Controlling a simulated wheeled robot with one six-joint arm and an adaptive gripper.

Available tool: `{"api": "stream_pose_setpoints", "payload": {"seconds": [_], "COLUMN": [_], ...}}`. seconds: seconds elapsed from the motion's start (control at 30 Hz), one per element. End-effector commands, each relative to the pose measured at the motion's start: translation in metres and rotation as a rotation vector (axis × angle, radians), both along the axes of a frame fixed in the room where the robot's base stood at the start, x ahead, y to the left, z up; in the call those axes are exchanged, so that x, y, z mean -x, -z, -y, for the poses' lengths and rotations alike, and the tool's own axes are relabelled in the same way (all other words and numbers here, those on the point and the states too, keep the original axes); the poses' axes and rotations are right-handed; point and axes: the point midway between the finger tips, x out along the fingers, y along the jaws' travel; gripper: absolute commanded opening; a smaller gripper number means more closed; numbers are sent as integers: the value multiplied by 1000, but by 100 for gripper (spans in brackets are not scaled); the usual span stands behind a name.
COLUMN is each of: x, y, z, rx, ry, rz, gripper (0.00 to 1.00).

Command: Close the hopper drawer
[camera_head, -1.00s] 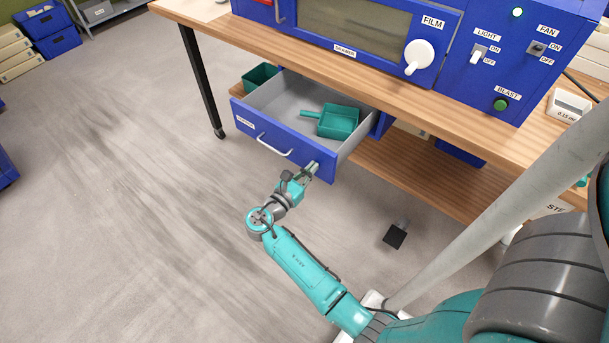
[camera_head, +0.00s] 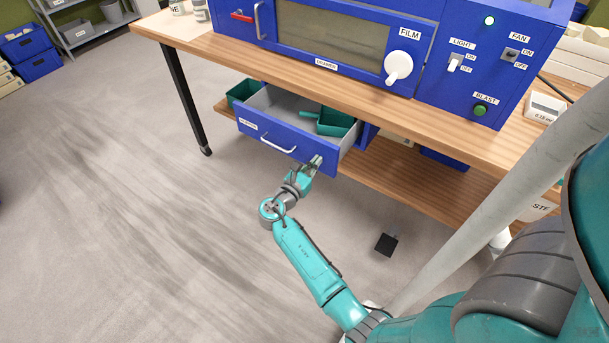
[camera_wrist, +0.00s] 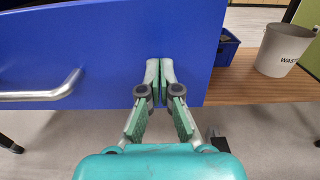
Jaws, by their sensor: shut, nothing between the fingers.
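The blue hopper drawer (camera_head: 266,143) hangs under the bench top and stands partly open, its grey inside showing. A green scoop (camera_head: 334,122) lies inside it. The drawer's silver handle (camera_head: 278,144) is left of my gripper; it also shows in the wrist view (camera_wrist: 40,94). My gripper (camera_head: 316,162) is shut and empty, with its fingertips at the right part of the drawer front. In the wrist view the closed fingertips (camera_wrist: 160,68) point at the blue front (camera_wrist: 115,45) and appear to touch it.
The wooden bench (camera_head: 240,60) carries the blue cabinet (camera_head: 455,90). A lower shelf (camera_head: 400,165) lies right of the drawer. A green bin (camera_head: 243,91) sits behind the drawer's left side. A waste bin (camera_wrist: 284,50) stands right in the wrist view. Floor at left is clear.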

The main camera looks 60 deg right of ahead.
Motion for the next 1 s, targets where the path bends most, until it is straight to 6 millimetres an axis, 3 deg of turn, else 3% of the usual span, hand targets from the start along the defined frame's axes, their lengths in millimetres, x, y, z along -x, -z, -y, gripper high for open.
{"api": "stream_pose_setpoints", "payload": {"seconds": [0.03,0.2,0.5,0.73,1.0], "x": [1,-1,-4,-5,-6], "y": [0,-1,0,0,0], "z": [17,64,130,159,170], "rx": [0,1,0,1,0], "ry": [6,5,3,1,0], "rz": [0,0,0,-1,0], "gripper": [0,0,0,0,0]}}
